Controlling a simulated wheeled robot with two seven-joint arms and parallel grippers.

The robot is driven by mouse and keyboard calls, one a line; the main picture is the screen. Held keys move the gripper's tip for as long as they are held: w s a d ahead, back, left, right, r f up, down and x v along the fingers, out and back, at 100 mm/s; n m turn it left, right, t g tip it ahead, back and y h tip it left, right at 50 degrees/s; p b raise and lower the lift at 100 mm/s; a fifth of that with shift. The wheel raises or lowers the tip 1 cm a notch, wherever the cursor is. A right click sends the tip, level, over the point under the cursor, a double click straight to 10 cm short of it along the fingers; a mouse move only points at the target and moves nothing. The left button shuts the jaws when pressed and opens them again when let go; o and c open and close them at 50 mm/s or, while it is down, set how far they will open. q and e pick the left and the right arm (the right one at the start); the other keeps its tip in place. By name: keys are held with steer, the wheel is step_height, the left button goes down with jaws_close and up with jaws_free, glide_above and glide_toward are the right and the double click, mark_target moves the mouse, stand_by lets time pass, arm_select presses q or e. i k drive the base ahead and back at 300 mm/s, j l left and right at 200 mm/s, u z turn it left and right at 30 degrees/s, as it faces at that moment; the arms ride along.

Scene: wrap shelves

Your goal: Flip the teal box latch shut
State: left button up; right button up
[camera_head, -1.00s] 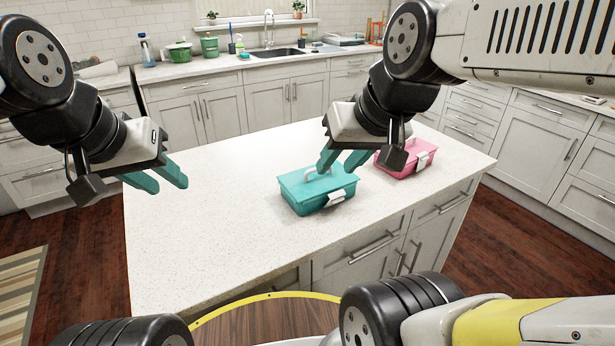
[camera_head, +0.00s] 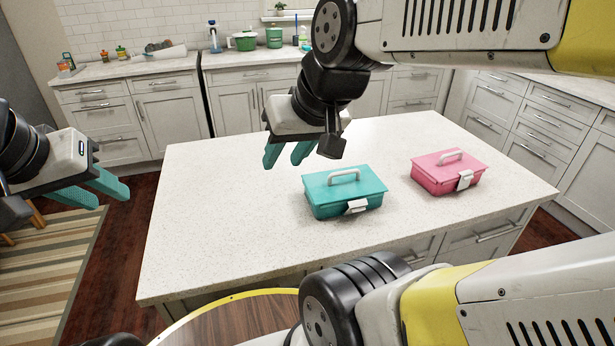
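The teal box (camera_head: 335,201) sits on the island counter with its lid down and its grey handle (camera_head: 344,176) on top. Its white latch (camera_head: 357,206) is on the front face, right of centre; it seems to stick out a little, but I cannot tell whether it is fastened. My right gripper (camera_head: 283,161) is open and empty, above the counter to the left of and behind the teal box, apart from it. My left gripper (camera_head: 112,197) is open and empty, off the counter's left side. Nothing hides the box.
A pink box (camera_head: 447,174) with a white latch stands right of the teal box, with a gap between them. The island counter (camera_head: 220,225) is clear on its left and front. A back counter with a green pot (camera_head: 245,41) runs along the wall.

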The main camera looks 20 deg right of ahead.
mark_target(355, 206)
steer(key=l+u, duration=0.2)
steer(key=l, duration=0.2)
steer(key=k+l+u, duration=0.2)
steer(key=l, duration=0.15)
steer(key=k+l+u, duration=0.2)
steer(key=l, duration=0.2)
steer(key=l+u, duration=0.2)
steer(key=l, duration=0.15)
steer(key=k+l, duration=0.2)
steer(key=l, duration=0.2)
steer(key=k+l, duration=0.2)
steer(key=l, duration=0.2)
steer(key=k+l, duration=0.2)
steer(key=l, duration=0.2)
steer(key=k, duration=0.6)
steer(key=l+u, duration=0.25)
steer(key=l, duration=0.3)
steer(key=l+u, duration=0.3)
steer(key=l, duration=0.25)
